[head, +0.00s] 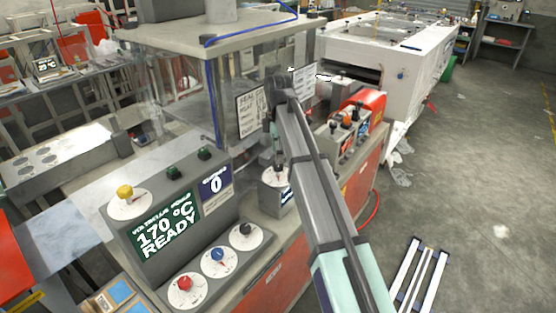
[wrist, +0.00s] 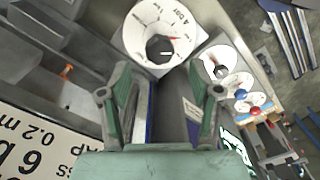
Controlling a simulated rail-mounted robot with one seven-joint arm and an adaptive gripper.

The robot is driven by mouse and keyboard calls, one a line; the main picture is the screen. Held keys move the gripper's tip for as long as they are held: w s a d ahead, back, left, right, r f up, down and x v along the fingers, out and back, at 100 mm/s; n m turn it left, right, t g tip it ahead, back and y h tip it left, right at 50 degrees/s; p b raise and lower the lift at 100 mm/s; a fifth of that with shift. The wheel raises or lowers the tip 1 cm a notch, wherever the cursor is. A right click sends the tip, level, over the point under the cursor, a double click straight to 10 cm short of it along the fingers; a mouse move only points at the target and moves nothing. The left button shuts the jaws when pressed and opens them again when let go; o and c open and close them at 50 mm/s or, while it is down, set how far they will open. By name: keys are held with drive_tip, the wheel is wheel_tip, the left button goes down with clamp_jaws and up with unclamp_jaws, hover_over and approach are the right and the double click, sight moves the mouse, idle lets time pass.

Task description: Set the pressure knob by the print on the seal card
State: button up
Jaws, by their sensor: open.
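The seal card (head: 251,112) is a white printed sheet on the clear panel. In the wrist view the printed card (wrist: 40,150) is cut off at the lower left, showing "6 b" and "0.2 m".
The control box display (head: 168,228) reads "170 °C READY". Yellow (head: 125,192), red (head: 184,283), blue (head: 218,254) and black (head: 245,230) knobs surround it. A red-sided unit (head: 362,105) stands at the right. Clear panels stand behind my gripper; open floor lies right.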

sight(278, 165)
drive_tip(key=shift+f+p, duration=0.45)
drive_tip(key=shift+f, duration=1.95)
drive_tip(key=c, duration=1.1)
